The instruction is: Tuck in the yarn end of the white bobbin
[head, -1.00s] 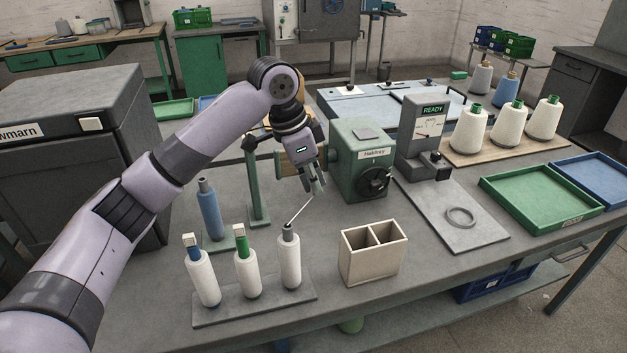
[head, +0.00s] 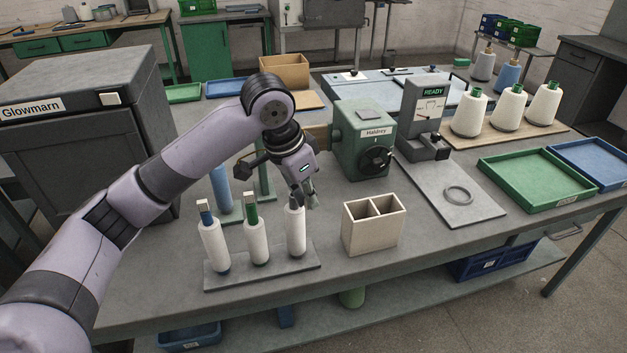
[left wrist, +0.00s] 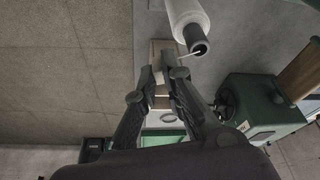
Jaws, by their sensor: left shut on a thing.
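Three white bobbins stand upright on a grey stand (head: 262,276). The white bobbin with the grey tube (head: 296,236) is the right one of the three. In the left wrist view this bobbin (left wrist: 188,14) shows at the top, its tube end towards the camera. My left gripper (head: 308,200) is just above and right of its tube top. A short pale yarn end (left wrist: 187,55) runs from the tube end to the left gripper's (left wrist: 163,72) fingertips, which are shut on it. The exact grip point is too small to make out. My right gripper is not in view.
The bobbins with the blue tube (head: 214,246) and green tube (head: 256,240) stand to the left. A cream two-compartment box (head: 371,236) is close on the right. A green winding machine (head: 361,150) stands behind. The table front is clear.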

